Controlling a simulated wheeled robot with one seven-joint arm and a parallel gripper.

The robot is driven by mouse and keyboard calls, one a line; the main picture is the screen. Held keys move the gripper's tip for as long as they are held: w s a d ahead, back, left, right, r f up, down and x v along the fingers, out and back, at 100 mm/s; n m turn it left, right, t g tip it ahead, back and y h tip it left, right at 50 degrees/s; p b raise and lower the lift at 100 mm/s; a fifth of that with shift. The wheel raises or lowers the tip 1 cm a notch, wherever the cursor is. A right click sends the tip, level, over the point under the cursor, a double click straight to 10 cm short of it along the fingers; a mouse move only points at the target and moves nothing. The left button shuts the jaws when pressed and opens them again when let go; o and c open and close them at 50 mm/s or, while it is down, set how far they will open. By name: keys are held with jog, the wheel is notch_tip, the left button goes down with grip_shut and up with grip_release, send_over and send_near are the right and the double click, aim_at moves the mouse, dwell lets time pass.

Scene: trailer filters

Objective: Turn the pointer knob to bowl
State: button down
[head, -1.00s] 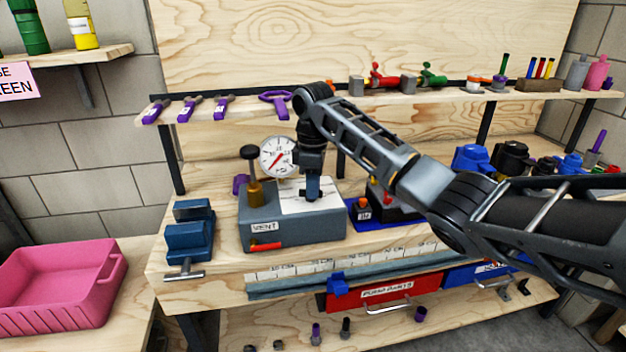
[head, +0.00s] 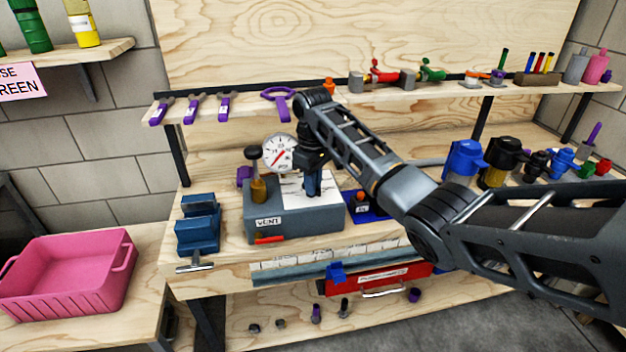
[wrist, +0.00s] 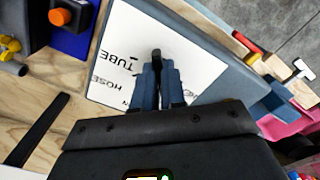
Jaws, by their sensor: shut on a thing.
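The pointer knob (wrist: 156,54) is a small black piece on the white label plate (wrist: 205,72) in the wrist view. My gripper (wrist: 158,75) points down at it, and its two blue-grey fingers are shut on the knob. The words TUBE and HOSE and part of another word show on the plate. I cannot read BOWL; part of the plate is hidden by my gripper. In the head view, my gripper (head: 313,188) stands over the white top of the grey test box (head: 300,226), and the knob is hidden there.
A pressure gauge (head: 279,153) and a brass-coloured valve with a black knob (head: 257,180) stand beside my gripper. A blue vise (head: 198,226) is left of the box. A pink bin (head: 65,278) is further left. Tools hang from the shelf above.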

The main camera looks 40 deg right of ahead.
dwell(0.3)
jog(key=c, duration=1.2)
grip_release()
jog(key=shift+r, duration=0.15)
notch_tip(320, 180, up, 8)
jog(key=shift+f, duration=0.2)
